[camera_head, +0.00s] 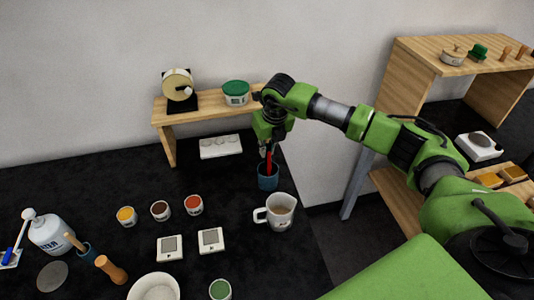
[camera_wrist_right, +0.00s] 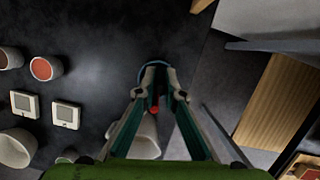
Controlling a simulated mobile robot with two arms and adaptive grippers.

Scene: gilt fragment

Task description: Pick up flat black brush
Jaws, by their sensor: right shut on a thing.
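My right gripper (camera_head: 268,150) points down over a dark blue cup (camera_head: 268,183) near the table's right edge. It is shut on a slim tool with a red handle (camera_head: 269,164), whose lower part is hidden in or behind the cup. I cannot tell if this is the flat black brush; no bristles show. In the right wrist view the right gripper's fingers (camera_wrist_right: 163,88) meet, and a red end (camera_wrist_right: 155,108) shows between them. The cup's blue rim (camera_wrist_right: 141,74) shows behind the fingers. My left gripper is not in view.
A white mug (camera_head: 281,212) stands close in front of the cup. A wooden shelf (camera_head: 205,113) with a green-lidded tub (camera_head: 235,93) is behind. Small paint pots (camera_head: 160,210), two white square devices (camera_head: 210,240) and a white bottle (camera_head: 50,234) stand left.

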